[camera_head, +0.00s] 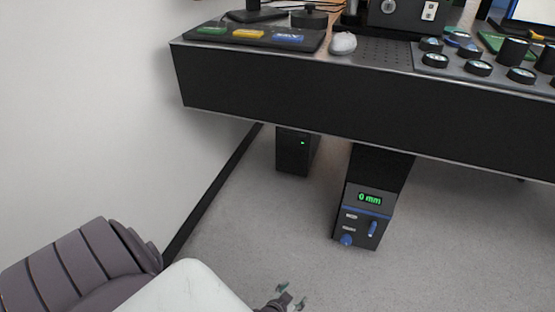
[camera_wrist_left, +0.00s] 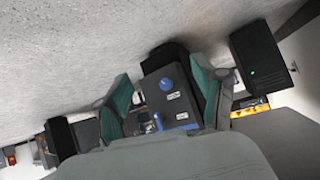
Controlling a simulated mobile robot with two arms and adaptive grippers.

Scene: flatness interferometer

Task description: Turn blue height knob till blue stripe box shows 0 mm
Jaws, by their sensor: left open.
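The dark box with a blue stripe (camera_head: 367,211) stands on the floor under the table, and its green display (camera_head: 370,199) reads 0 mm. The round blue height knob (camera_head: 346,240) is at its lower left, with a blue lever-like part (camera_head: 373,228) to the right. My left gripper (camera_head: 291,297) is open and empty, low in the head view, left of and apart from the box. In the left wrist view the box appears upside down, and the blue knob (camera_wrist_left: 167,84) shows between the two green fingers. My right gripper is not in view.
A second dark box with a green light (camera_head: 294,150) stands left, under the black table (camera_head: 290,90). A white wall (camera_head: 85,110) rises on the left. The grey floor (camera_head: 250,215) before the boxes is clear. The tabletop holds a white mouse (camera_head: 343,43) and several round parts.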

